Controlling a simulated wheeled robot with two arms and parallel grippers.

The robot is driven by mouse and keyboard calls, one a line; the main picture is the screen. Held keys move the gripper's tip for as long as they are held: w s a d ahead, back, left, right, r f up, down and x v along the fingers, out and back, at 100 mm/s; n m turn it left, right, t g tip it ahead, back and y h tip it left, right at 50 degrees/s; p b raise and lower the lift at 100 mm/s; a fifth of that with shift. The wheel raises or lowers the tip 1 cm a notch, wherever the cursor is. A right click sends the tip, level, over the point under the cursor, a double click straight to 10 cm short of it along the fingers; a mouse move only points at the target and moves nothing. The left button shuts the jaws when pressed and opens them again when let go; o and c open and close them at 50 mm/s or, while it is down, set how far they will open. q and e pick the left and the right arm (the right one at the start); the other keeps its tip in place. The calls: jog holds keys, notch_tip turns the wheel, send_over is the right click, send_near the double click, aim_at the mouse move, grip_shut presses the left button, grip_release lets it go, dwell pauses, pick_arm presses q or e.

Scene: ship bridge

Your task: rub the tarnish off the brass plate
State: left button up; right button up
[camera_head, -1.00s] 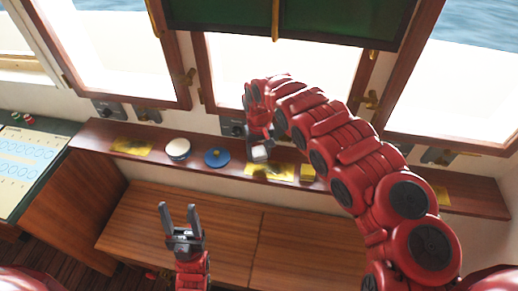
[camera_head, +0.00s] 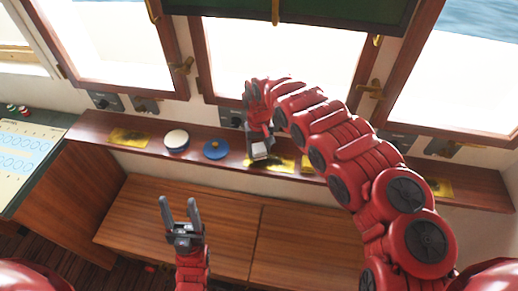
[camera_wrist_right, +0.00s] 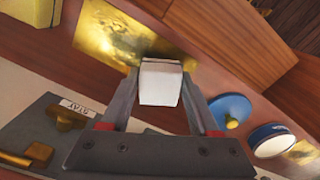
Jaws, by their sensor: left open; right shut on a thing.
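My right gripper (camera_head: 260,150) is shut on a small white block-like pad (camera_wrist_right: 160,83), which sits between its fingertips. It is at the near edge of a brass plate (camera_head: 283,165) on the wooden shelf. In the right wrist view the plate (camera_wrist_right: 118,36) is shiny yellow with dark, brownish tarnish patches across its middle. The pad overlaps the plate's edge in that view; I cannot tell whether they touch. The gripper and pad hide part of the plate in the head view. My left gripper (camera_head: 180,212) is open and empty, in front of the bench.
A blue lid (camera_head: 216,149) and a white-topped tin (camera_head: 176,140) stand left of my right gripper on the shelf (camera_head: 95,127). Other brass plates lie at left (camera_head: 130,138) and right (camera_head: 440,187). Window frames and latches rise behind. A wooden bench (camera_head: 150,215) is below.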

jog(key=shift+f+b, duration=0.65)
jog(key=shift+f, duration=0.35)
